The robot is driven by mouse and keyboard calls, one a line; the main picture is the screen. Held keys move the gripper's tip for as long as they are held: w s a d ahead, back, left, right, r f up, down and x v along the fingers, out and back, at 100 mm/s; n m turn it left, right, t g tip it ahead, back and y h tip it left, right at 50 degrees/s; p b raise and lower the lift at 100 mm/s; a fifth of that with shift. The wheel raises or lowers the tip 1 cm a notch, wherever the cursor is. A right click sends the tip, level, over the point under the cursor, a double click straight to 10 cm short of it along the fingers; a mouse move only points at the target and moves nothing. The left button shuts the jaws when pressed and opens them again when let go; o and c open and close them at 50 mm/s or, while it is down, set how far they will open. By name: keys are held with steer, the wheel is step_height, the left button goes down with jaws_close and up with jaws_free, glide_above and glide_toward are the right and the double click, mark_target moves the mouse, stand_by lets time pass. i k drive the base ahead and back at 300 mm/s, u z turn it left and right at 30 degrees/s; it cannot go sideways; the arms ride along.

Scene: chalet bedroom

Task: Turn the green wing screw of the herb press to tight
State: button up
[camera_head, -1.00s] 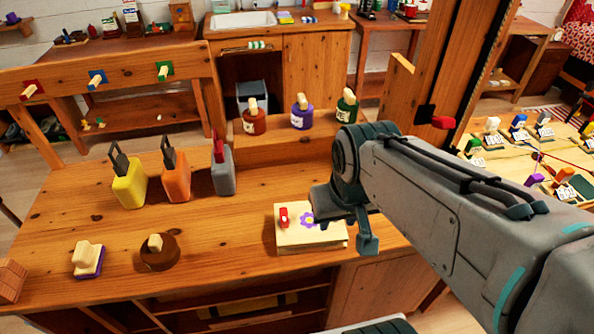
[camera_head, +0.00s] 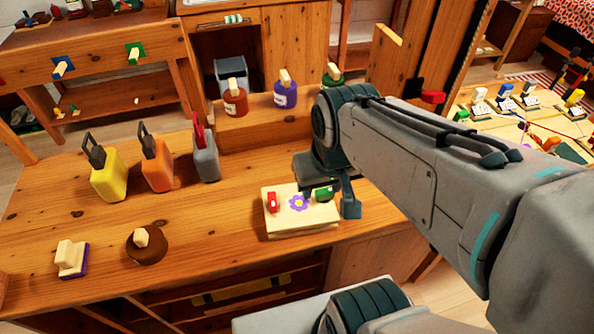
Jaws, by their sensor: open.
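The herb press (camera_head: 290,222) is a pale wooden block near the front edge of the workbench. Its top has a red wing screw (camera_head: 272,202) at the left, a purple flower in the middle and the green wing screw (camera_head: 325,194) at the right. My gripper (camera_head: 328,188) is open and points down over the press's right end. The green screw shows between its fingers, partly covered; I cannot tell whether they touch it. The screw's exact angle is hard to read.
Yellow (camera_head: 108,180), orange (camera_head: 157,172) and grey (camera_head: 205,160) bottles stand left on the bench. A brown round piece (camera_head: 146,245) and a stamp-like block (camera_head: 71,260) lie at front left. Several jars line the shelf behind. Bench around the press is clear.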

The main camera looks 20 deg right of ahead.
mark_target(323, 196)
steer(key=z, duration=0.05)
steer(key=k, duration=0.95)
steer(key=u, duration=0.9)
steer(key=i, duration=0.75)
steer(key=z, duration=1.45)
